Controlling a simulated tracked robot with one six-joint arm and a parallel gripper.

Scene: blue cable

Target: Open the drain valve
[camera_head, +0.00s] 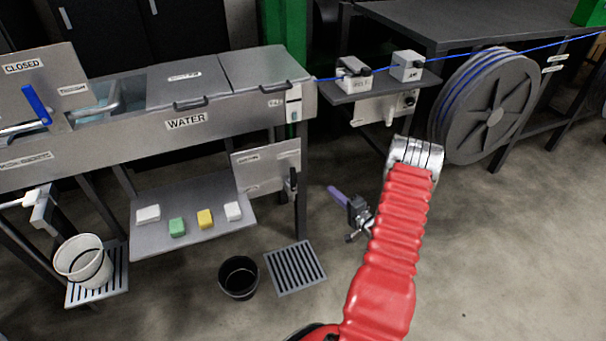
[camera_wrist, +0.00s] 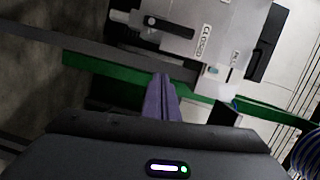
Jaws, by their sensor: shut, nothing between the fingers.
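A black upright lever (camera_head: 293,181) hangs at the right end of the metal WATER trough (camera_head: 215,122), beside a labelled plate (camera_head: 262,170) whose print I cannot read. A blue lever (camera_head: 37,105) stands at the far left by a CLOSED sign (camera_head: 23,66). I cannot tell for certain which lever is the drain valve's. My gripper (camera_head: 337,193) is to the right of the black lever, apart from it, with its purple fingers pointing up and left. In the wrist view its fingers (camera_wrist: 163,97) are together and empty, in front of a grey panel (camera_wrist: 195,28) with black fittings.
A black bucket (camera_head: 239,277) and a floor grate (camera_head: 295,267) lie below the black lever. A shelf (camera_head: 190,222) holds several small blocks. A white bucket (camera_head: 83,262) stands at left. A cable reel (camera_head: 487,105) stands at right. The floor at lower right is open.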

